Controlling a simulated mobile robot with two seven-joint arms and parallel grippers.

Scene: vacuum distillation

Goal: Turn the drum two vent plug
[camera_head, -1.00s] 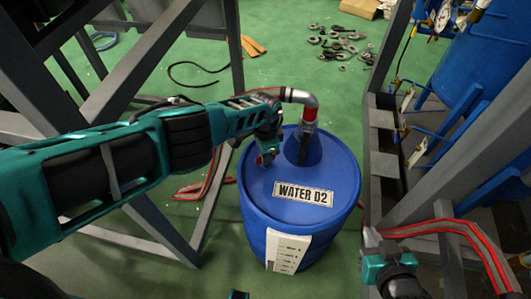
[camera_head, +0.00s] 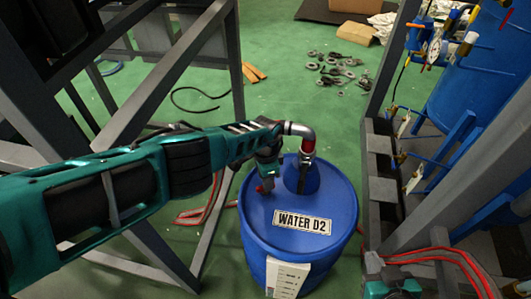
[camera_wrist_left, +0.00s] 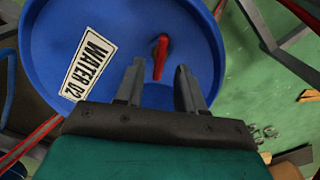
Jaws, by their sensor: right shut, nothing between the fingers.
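The blue drum (camera_head: 330,200) labelled WATER D2 stands on the green floor in the middle of the head view. Its red vent plug (camera_head: 265,188) is on the left of the lid, partly hidden by my left gripper (camera_head: 267,181). In the left wrist view the plug (camera_wrist_left: 160,57) is an upright red handle above the lid. My left gripper's two fingers (camera_wrist_left: 160,66) are apart, one on each side of the plug's lower end; contact cannot be told. My right gripper (camera_head: 372,258) is low at the right, away from the drum, its fingers hardly visible.
A pipe elbow with a red collar (camera_head: 308,145) rises from the lid close to my left gripper. A grey frame (camera_head: 225,75) stands left, another frame with a blue tank (camera_head: 480,70) right. Red hoses (camera_head: 440,255) lie low at the right.

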